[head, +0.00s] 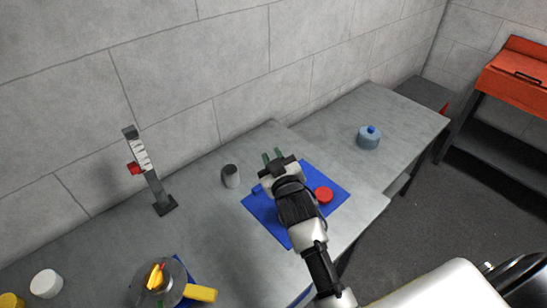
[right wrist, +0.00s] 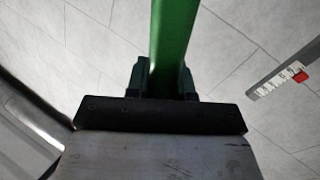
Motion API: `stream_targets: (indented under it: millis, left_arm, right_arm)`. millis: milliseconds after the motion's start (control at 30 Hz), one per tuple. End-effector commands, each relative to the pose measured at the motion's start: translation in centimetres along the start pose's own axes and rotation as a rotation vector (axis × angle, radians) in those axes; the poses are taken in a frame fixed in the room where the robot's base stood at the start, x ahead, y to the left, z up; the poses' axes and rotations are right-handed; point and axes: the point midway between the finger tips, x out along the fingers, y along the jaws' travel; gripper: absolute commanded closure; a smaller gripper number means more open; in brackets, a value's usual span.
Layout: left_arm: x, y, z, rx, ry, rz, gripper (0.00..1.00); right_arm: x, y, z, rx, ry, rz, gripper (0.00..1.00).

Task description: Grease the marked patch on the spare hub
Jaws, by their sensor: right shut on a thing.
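My right gripper (head: 272,156) reaches over the blue mat (head: 262,213) near its far edge. It is shut on a green bar (right wrist: 174,40), which stands out between the fingers in the right wrist view. The bar's far end is out of that view, and I cannot tell what tool it is. A grey round part (head: 143,296) with yellow and red pieces on it lies at the bottom left of the bench. I cannot tell whether it is the spare hub, and I see no clear marked patch. My left gripper is not in view.
A red round piece (head: 324,194) lies on the mat, right of my arm. A dark grey cup (head: 231,177) stands left of the mat. A scale post (head: 156,185) stands by the wall. A blue-capped round container (head: 368,141) is on the right table. A white jar (head: 46,284) is far left.

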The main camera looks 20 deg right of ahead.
Motion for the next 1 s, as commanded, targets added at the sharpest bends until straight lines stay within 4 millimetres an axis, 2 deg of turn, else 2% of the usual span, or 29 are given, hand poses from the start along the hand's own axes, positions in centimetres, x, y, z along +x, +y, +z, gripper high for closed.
stream_targets:
  millis: [1000]
  left_arm:
    - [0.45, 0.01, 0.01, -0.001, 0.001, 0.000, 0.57]
  right_arm:
    - [0.02, -0.28, 0.78, 0.000, -0.001, 0.000, 1.00]
